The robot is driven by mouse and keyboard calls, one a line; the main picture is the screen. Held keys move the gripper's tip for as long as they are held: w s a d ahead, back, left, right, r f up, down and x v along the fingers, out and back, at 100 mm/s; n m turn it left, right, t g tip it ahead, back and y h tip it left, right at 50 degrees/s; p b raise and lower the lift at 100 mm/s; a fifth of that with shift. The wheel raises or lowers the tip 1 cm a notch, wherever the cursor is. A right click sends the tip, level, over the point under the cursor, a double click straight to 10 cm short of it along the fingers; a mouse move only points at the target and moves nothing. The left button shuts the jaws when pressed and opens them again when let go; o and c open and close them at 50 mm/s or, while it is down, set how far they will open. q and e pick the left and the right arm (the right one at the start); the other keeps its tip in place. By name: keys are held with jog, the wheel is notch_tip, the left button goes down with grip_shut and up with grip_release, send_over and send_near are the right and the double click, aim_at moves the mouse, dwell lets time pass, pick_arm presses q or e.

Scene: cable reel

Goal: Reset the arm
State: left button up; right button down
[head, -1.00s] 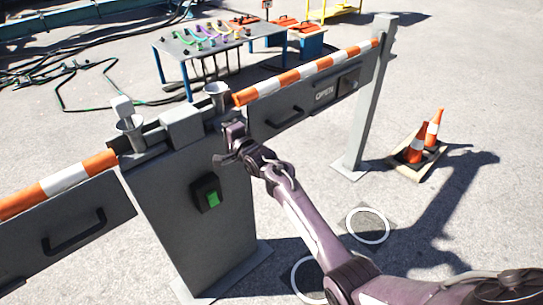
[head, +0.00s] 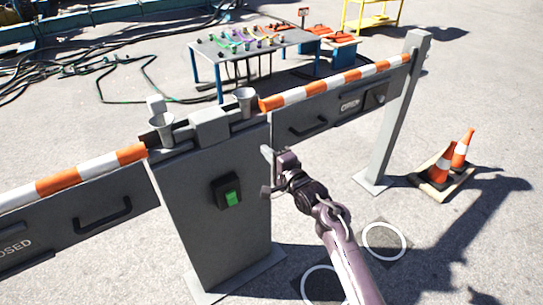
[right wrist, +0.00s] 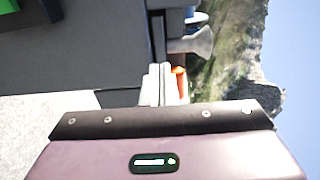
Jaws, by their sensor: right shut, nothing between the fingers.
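My right arm comes in from the lower right in the head view. Its gripper (head: 267,172) is shut and empty, just in front of the right edge of the grey barrier post (head: 205,220). In the right wrist view the shut fingers (right wrist: 160,85) show in the middle, with nothing held. The post carries a black switch box with a lit green button (head: 232,198). Two metal funnel-like cups, a left one (head: 162,128) and a right one (head: 245,102), stand on top. My left gripper is not in view.
Striped barrier arms with black handles extend left (head: 90,170) and right (head: 335,84) of the post. A thin grey post (head: 395,115) and traffic cones (head: 440,165) stand at right. A table (head: 255,50) with coloured cables is behind. Open pavement lies at the lower right.

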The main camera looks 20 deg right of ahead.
jog(key=shift+s+d+f, duration=0.15)
jog(key=shift+s+d, duration=0.05)
jog(key=shift+s, duration=0.3)
